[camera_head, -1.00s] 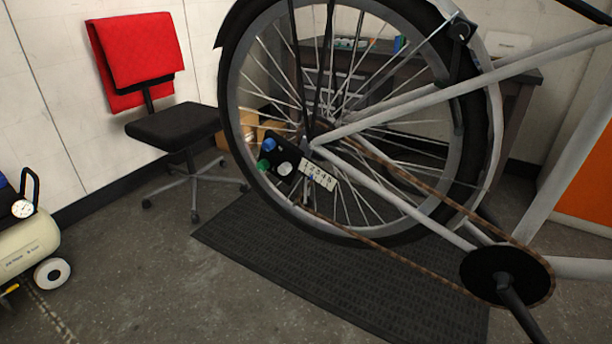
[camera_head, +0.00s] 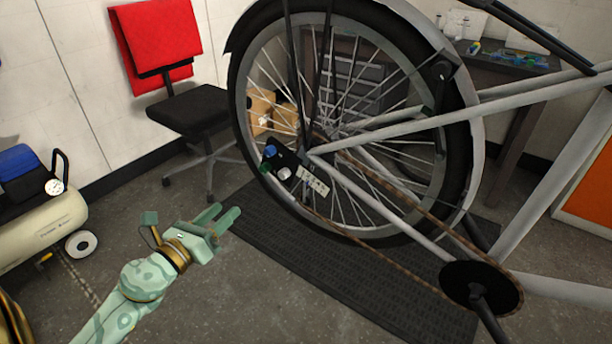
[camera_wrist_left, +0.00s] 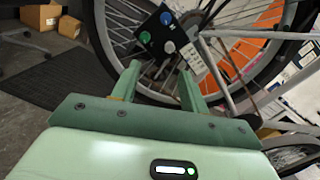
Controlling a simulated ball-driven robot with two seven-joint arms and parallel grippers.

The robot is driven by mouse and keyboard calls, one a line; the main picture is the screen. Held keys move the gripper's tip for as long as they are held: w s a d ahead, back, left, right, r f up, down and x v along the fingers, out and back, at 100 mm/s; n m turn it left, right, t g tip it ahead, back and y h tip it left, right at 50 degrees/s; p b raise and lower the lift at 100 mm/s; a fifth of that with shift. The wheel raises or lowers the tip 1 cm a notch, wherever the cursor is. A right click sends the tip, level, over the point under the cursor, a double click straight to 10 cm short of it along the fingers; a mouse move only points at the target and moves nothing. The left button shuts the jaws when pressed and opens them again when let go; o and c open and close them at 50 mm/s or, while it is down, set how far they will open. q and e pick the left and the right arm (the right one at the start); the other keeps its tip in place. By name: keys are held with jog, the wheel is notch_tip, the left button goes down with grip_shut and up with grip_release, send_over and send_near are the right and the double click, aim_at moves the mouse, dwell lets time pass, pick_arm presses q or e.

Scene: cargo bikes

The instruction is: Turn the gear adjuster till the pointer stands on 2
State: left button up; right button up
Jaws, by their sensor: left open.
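A small black panel (camera_head: 291,159) sits by the rear wheel hub of the bike. It carries a blue knob (camera_head: 271,151), a green knob (camera_head: 265,167) and a white knob (camera_head: 284,173); which one is the gear adjuster I cannot tell. A pale number plate (camera_head: 314,182) hangs right of the panel; its pointer is too small to read. My left gripper (camera_head: 226,212) is open and empty, in front of the panel and apart from it. In the left wrist view the blue (camera_wrist_left: 167,18), green (camera_wrist_left: 145,37) and white (camera_wrist_left: 169,46) knobs show beyond the fingertips (camera_wrist_left: 160,71). My right gripper is not in view.
The rear wheel (camera_head: 470,150), rusty chain (camera_head: 400,195) and black chainring (camera_head: 480,288) lie right of the panel. A black mat (camera_head: 350,275) lies below. A chair (camera_head: 190,105) and a compressor (camera_head: 45,225) stand left. The floor around my left gripper is clear.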

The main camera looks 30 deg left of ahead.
pick_arm(q)
jog(key=d+m+h, duration=0.1)
jog(key=d+m, duration=0.1)
jog(key=m, duration=0.1)
send_near(281, 177)
jog(key=shift+h, duration=0.3)
jog(key=w, duration=0.8)
jog(key=shift+w+d+r+p, duration=0.2)
jog(key=shift+w+d+p, duration=0.1)
jog(key=shift+p, duration=0.1)
jog(key=shift+c, duration=0.3)
jog(key=shift+a, duration=0.1)
grip_shut()
